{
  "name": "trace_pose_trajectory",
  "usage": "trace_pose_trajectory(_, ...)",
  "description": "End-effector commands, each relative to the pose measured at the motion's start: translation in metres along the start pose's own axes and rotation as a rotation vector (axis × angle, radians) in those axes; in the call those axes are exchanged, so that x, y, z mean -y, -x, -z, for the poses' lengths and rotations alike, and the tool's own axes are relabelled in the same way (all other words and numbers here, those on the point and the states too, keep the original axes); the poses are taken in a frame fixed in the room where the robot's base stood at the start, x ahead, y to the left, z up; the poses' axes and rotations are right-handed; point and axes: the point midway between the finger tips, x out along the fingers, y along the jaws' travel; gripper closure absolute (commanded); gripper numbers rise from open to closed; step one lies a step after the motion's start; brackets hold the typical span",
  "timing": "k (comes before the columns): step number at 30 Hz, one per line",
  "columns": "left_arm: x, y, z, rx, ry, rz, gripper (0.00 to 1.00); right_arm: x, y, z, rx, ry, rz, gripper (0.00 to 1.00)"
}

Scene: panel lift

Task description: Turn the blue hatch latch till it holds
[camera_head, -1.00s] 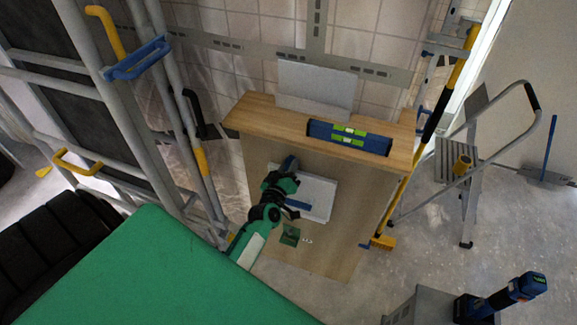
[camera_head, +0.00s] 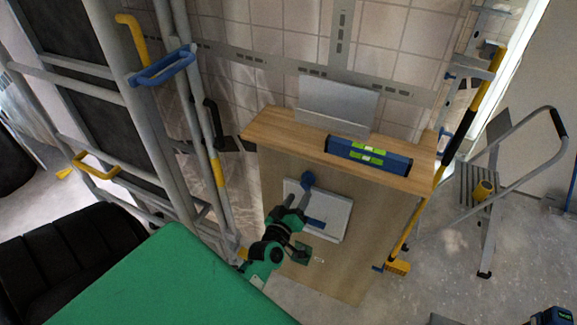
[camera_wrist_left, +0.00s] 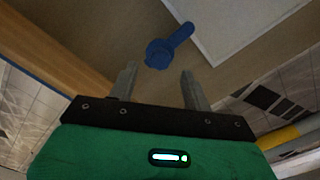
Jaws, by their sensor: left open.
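The blue hatch latch (camera_head: 308,180) sits at the top edge of the white hatch (camera_head: 338,226) on the wooden panel's front. In the left wrist view the latch (camera_wrist_left: 165,48) shows a round hub and a short lever pointing up and right, its end close to the edge of the white hatch (camera_wrist_left: 245,25). My left gripper (camera_head: 295,200) is just below the latch in the head view. In the wrist view its fingers (camera_wrist_left: 158,80) are spread and empty, with the latch beyond the tips, apart from them. A second blue part (camera_head: 315,223) lies on the hatch. My right gripper is not in view.
A wooden shelf (camera_head: 280,128) above the hatch carries a blue level (camera_head: 368,153) and a grey plate (camera_head: 335,104). Scaffold poles (camera_head: 130,90) stand at left, a yellow-handled broom (camera_head: 398,266) and a stepladder (camera_head: 486,220) at right. A green surface (camera_head: 170,285) fills the lower left.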

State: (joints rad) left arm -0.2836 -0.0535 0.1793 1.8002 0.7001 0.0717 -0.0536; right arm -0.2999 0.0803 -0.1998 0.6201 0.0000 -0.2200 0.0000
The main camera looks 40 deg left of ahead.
Motion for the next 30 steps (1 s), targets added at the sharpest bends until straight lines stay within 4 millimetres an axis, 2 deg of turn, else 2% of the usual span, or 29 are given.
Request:
trace_pose_trajectory(1,0.002,0.011,-0.003,0.002,-0.001,0.001,0.51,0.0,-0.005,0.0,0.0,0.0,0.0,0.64)
trace_pose_trajectory(6,0.001,0.04,-0.003,0.003,0.0,0.001,0.51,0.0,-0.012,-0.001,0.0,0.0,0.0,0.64)
trace_pose_trajectory(12,0.0,0.061,-0.002,0.003,0.0,0.0,0.51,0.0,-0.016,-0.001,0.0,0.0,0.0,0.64)
trace_pose_trajectory(18,-0.001,0.067,-0.002,0.004,0.0,0.0,0.51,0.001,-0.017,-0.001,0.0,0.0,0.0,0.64)
trace_pose_trajectory(30,-0.001,0.067,-0.002,0.003,0.0,0.0,0.51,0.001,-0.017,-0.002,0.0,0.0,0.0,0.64)
